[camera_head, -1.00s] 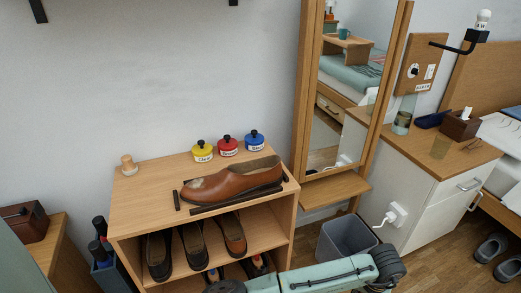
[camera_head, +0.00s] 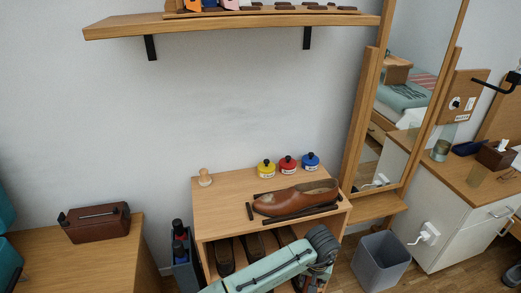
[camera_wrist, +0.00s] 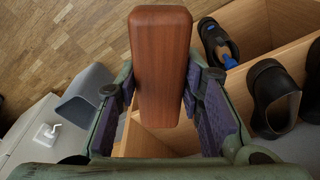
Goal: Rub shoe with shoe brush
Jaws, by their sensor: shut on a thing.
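The brown leather shoe (camera_head: 295,199) lies on top of the wooden shoe cabinet (camera_head: 225,200), toe to the left, with dark strips around it. My gripper (camera_wrist: 160,85) is shut on a reddish-brown wooden block, which looks like the shoe brush (camera_wrist: 160,50). The block stands out between the two fingers; bristles are not visible. In the head view my arm crosses in front of the cabinet, below the shoe and apart from it. My fingers and the brush are hidden there.
Yellow (camera_head: 266,169), red (camera_head: 288,165) and blue (camera_head: 310,162) polish tins stand behind the shoe. Shoes fill the cabinet shelves. A grey bin (camera_head: 380,262) and mirror (camera_head: 410,110) are right; a wall shelf (camera_head: 230,25) hangs above.

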